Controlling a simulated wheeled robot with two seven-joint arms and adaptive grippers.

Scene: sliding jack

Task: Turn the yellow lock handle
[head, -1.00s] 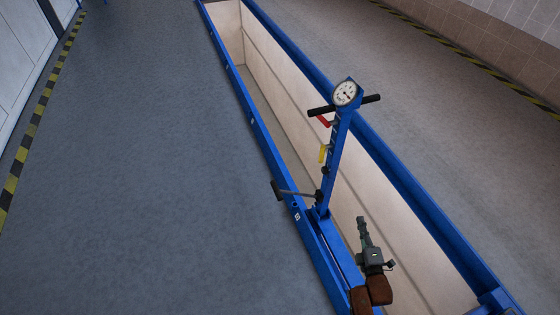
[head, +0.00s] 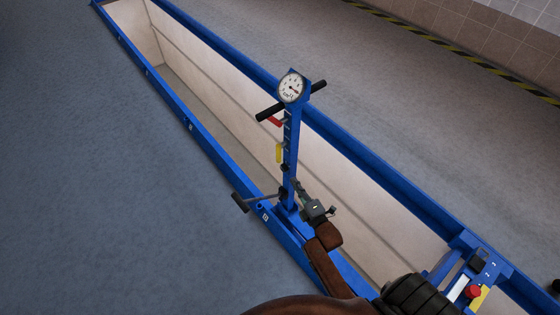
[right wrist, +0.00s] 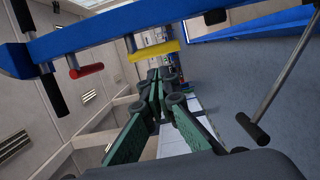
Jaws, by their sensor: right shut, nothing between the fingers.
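The yellow lock handle (head: 279,153) is on the left side of the blue jack post (head: 289,140) in the head view, below the red handle (head: 275,121). In the right wrist view the yellow handle (right wrist: 154,51) lies just beyond my right gripper's fingertips (right wrist: 158,74). My right gripper (head: 295,185) is shut and empty. In the head view it is below the yellow handle, close to the lower post. Whether the fingertips touch the handle cannot be told. My left gripper is not in view.
A gauge (head: 291,88) and black crossbar grips (head: 270,112) top the post. A black-ended lever (head: 240,202) sticks out low on the left. The post stands over a blue-edged pit (head: 210,150). A blue unit with a red button (head: 473,292) is at right. The floor at left is clear.

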